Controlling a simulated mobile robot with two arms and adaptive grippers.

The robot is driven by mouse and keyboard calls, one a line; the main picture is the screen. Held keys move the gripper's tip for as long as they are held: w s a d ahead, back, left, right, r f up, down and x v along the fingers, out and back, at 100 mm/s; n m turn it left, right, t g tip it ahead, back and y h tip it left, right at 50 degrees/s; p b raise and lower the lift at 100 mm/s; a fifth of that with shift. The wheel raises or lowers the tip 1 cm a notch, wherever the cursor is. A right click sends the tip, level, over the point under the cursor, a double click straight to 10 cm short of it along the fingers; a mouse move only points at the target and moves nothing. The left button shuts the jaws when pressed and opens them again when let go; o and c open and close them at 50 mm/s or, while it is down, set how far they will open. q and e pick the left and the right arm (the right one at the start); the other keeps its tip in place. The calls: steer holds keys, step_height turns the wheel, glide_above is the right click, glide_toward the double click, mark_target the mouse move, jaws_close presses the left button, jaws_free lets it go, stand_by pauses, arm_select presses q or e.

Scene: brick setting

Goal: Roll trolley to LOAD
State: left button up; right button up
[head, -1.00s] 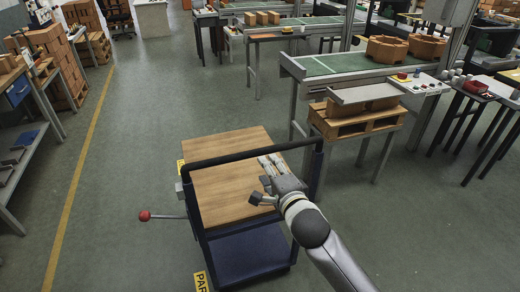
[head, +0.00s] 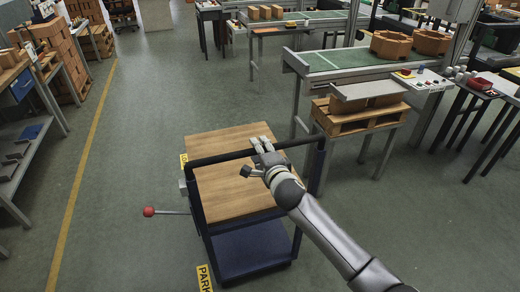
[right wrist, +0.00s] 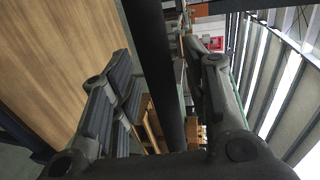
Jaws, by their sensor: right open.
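The trolley has a wooden top (head: 228,196), a dark blue lower shelf (head: 250,250) and a dark push bar (head: 216,158) across its top. A lever with a red ball (head: 149,211) sticks out at its left. My right gripper (head: 263,146) is at the push bar, right of its middle. In the right wrist view the dark bar (right wrist: 151,60) runs between the open fingers (right wrist: 165,90). The wooden top (right wrist: 60,60) lies to the left there. I cannot tell whether the fingers touch the bar. My left gripper is not in view. No LOAD marking is readable.
A yellow PARK sign (head: 204,278) lies on the floor by the trolley. A pallet stand (head: 352,118) and a conveyor bench (head: 345,62) stand to the right. A yellow floor line (head: 78,185) runs at left, beside shelving (head: 18,165). The floor left of the trolley is open.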

steer(key=shift+w+a, duration=0.1)
steer(key=shift+w, duration=0.05)
steer(key=shift+c, duration=0.3)
steer(key=shift+f, duration=0.1)
jaws_close()
